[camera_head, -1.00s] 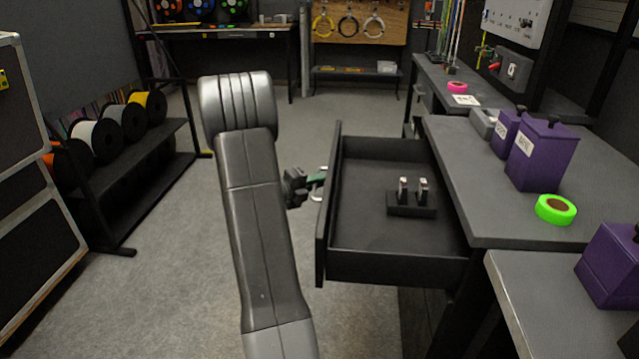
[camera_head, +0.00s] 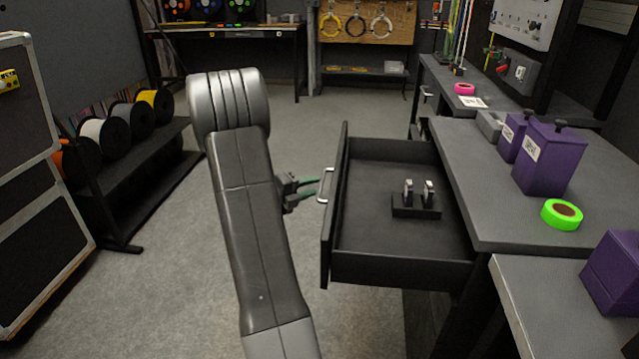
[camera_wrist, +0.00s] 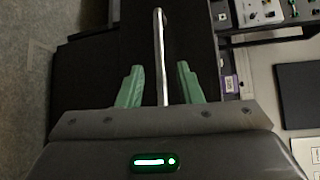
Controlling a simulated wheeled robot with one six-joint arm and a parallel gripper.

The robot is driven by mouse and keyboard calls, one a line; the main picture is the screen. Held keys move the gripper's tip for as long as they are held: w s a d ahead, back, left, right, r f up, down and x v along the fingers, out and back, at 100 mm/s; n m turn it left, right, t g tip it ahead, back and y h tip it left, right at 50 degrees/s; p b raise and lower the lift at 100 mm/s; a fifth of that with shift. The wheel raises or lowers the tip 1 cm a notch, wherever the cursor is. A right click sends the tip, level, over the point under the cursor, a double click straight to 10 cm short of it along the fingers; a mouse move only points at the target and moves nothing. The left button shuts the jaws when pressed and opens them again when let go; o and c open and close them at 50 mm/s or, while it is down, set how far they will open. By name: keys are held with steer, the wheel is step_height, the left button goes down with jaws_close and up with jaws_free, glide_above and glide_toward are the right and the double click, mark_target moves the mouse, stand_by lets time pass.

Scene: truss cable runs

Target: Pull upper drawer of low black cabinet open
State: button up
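The upper drawer (camera_head: 390,262) of the low black cabinet stands pulled far out in the head view. Its silver bar handle (camera_head: 326,186) is on the drawer front, facing left. Inside the drawer is a small black stand (camera_head: 415,208) with two small silver-topped items. My gripper (camera_head: 312,187) is just left of the handle, its green fingers pointing at it. In the wrist view the handle (camera_wrist: 160,55) runs between the two green fingertips (camera_wrist: 159,75), with a gap on each side. The fingers are apart and hold nothing.
The grey worktop (camera_head: 480,190) above the drawer holds purple boxes (camera_head: 545,160) and a green tape roll (camera_head: 562,214). A rack of cable spools (camera_head: 110,135) stands at left. The floor (camera_head: 170,270) between rack and drawer is clear.

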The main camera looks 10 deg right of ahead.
mark_target(322, 182)
steer(key=p+v, duration=0.1)
steer(key=v, duration=0.8)
steer(key=b+x, duration=0.2)
steer(key=x, duration=1.2)
